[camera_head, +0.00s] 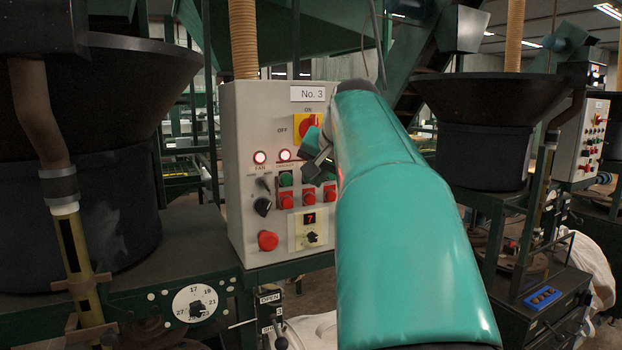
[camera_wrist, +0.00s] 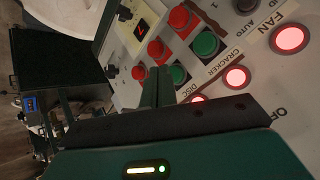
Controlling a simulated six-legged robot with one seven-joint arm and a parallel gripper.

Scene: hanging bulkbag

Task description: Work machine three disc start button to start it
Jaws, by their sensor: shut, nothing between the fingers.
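A grey control panel (camera_head: 243,119) marked "No. 3" faces me in the head view. A green button (camera_head: 286,179) shows left of my gripper, above a row of red buttons. The wrist view shows two green buttons, one beside the "CRACKER" label (camera_wrist: 205,43) and another green button (camera_wrist: 178,75) close beside my fingers. My gripper (camera_head: 310,168) is shut and empty in front of the panel's button area. In the wrist view my gripper (camera_wrist: 160,72) hides part of the panel near the red button (camera_wrist: 138,72). Contact cannot be told.
A red and yellow main switch (camera_head: 308,126) is just above my gripper. Lit lamps (camera_head: 260,157), black selector knobs (camera_head: 263,206), a large red button (camera_head: 268,241) and a display reading 7 (camera_head: 310,218) surround the buttons. Dark hoppers stand at left and right.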

